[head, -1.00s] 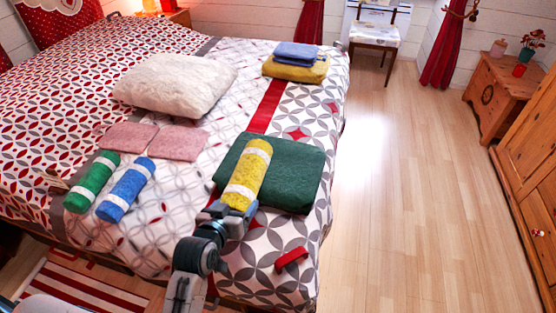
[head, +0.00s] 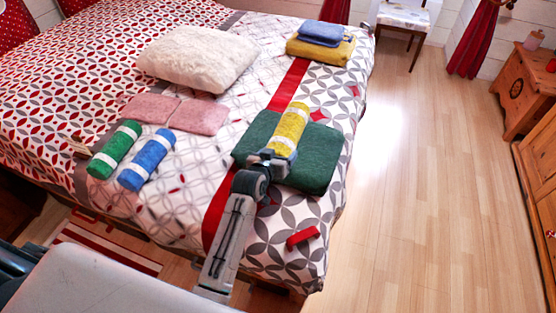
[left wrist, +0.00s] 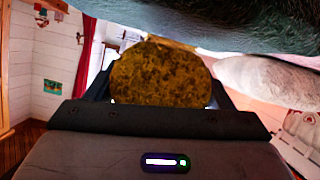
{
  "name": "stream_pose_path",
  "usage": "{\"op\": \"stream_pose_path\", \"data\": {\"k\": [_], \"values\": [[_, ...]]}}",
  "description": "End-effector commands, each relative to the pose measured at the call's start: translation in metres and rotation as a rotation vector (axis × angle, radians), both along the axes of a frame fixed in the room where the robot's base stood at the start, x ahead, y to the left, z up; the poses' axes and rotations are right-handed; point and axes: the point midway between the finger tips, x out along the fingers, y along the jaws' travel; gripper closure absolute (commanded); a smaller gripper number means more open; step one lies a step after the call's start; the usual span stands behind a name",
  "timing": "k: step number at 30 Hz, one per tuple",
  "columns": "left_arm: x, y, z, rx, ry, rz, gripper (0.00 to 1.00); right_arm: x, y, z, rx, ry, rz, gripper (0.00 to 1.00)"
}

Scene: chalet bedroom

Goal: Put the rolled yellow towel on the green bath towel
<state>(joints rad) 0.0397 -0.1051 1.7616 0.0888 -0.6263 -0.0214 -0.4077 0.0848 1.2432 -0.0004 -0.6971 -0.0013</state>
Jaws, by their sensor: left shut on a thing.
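The rolled yellow towel (head: 289,128) with white bands is in my left gripper (head: 273,160), which is shut on its near end. In the head view the roll lies across the folded green bath towel (head: 318,162) on the bed, its far end passing the green towel's far edge. The yellow roll's round end (left wrist: 160,75) fills the space between the fingers in the left wrist view. A dark green surface (left wrist: 250,22) spans the top there. I cannot tell whether the roll touches the green towel. My right gripper is out of view.
Green (head: 115,150) and blue (head: 147,160) rolls lie on the bed at left, near pink folded cloths (head: 195,116). A white pillow (head: 198,55) and a blue-and-yellow folded stack (head: 322,40) are farther back. A red strap (head: 302,237) lies near the front edge.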

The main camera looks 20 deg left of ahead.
Motion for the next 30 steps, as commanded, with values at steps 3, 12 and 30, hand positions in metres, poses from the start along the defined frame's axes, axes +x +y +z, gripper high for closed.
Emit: {"op": "stream_pose_path", "data": {"k": [3, 12, 30], "values": [[-0.001, 0.001, -0.018, 0.001, 0.003, 0.000, 0.52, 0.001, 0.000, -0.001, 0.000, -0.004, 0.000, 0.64], [-0.001, 0.001, -0.031, 0.001, 0.000, 0.001, 0.52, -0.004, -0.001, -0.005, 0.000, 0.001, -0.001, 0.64], [-0.002, 0.001, -0.032, 0.001, 0.001, 0.000, 0.03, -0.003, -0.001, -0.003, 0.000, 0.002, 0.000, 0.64]]}}
